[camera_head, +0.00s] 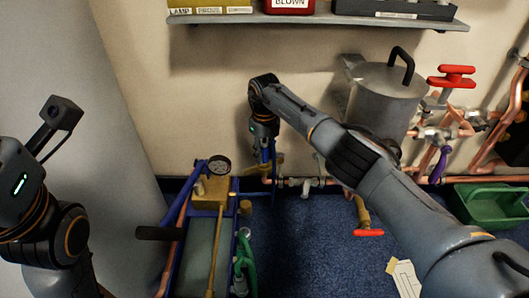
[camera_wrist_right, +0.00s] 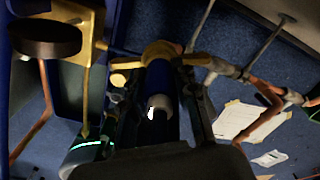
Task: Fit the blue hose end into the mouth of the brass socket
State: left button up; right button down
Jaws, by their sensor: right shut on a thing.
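My right gripper (camera_head: 265,148) reaches down near the wall, just above the copper pipe run. It is shut on the blue hose (camera_wrist_right: 160,80), which shows between its dark fingers in the right wrist view, with a pale mark on it. The brass socket (camera_wrist_right: 158,52) lies straight beyond the hose's far end in that view. The two overlap there, and I cannot tell whether the end is touching the mouth or inside it. In the head view the socket (camera_head: 254,170) is small, partly hidden behind the blue hose. My left gripper is out of view; only its arm shows at the left.
A test pump with a brass block (camera_head: 210,192), gauge (camera_head: 219,165) and black handle (camera_head: 156,233) stands left of the socket. A grey pot (camera_head: 384,95), red valve handle (camera_head: 452,76) and green crate (camera_head: 490,205) are at right. A shelf (camera_head: 320,20) hangs above.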

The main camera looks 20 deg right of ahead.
jog(key=shift+f, duration=0.2)
jog(key=c, duration=1)
grip_release()
jog(key=shift+o, duration=0.2)
notch_tip(320, 180, up, 12)
